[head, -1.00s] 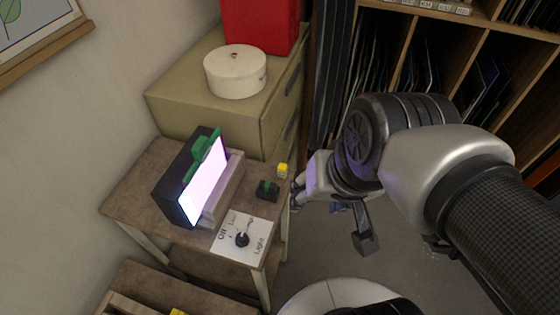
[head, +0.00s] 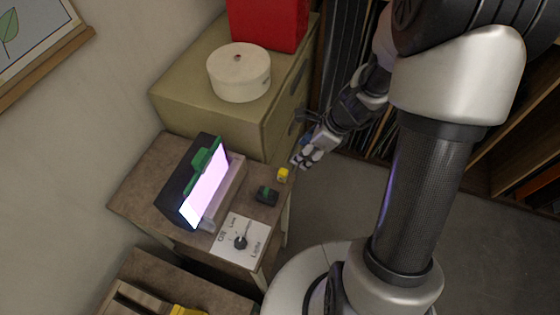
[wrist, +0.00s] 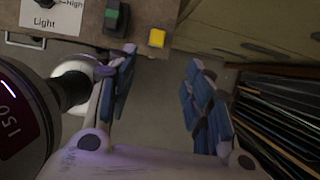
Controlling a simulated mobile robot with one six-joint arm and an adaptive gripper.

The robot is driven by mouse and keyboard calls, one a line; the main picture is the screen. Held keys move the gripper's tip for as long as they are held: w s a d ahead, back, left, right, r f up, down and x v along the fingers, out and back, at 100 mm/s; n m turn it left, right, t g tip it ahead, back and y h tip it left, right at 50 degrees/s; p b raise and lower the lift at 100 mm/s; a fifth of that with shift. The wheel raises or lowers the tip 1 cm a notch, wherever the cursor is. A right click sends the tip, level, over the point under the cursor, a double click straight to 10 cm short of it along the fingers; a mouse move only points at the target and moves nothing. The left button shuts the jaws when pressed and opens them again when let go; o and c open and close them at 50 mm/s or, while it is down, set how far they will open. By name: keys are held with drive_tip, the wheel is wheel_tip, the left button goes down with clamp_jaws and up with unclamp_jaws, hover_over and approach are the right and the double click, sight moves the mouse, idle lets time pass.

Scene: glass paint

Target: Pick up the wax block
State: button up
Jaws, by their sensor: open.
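A small yellow block (head: 283,174), which looks like the wax block, sits on the right edge of the brown side table (head: 150,185). In the wrist view the yellow block (wrist: 157,38) lies at the table edge, beyond and between the fingertips. My gripper (head: 304,161) is open and empty, just right of the block and apart from it. In the wrist view its blue-padded fingers (wrist: 160,62) are spread wide, with only floor between them.
A black block with a green top (head: 266,195) sits left of the yellow block. A lit box (head: 205,185) and a light dial panel (head: 239,238) share the table. A cabinet (head: 195,112) with a white round container (head: 239,72) stands behind. Shelves (head: 510,170) are at right.

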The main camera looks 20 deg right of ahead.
sight(284, 172)
drive_tip(key=b+x, duration=0.4)
drive_tip(key=x, duration=0.6)
drive_tip(key=shift+a+f+b, duration=0.15)
drive_tip(key=shift+f+b, duration=0.2)
drive_tip(key=shift+b, duration=0.05)
drive_tip(key=b+x, duration=0.3)
drive_tip(key=x, duration=0.2)
drive_tip(key=shift+a+f, duration=0.15)
drive_tip(key=shift+a, duration=0.1)
drive_tip(key=shift+s, duration=0.1)
drive_tip(key=shift+c, duration=0.2)
clamp_jaws()
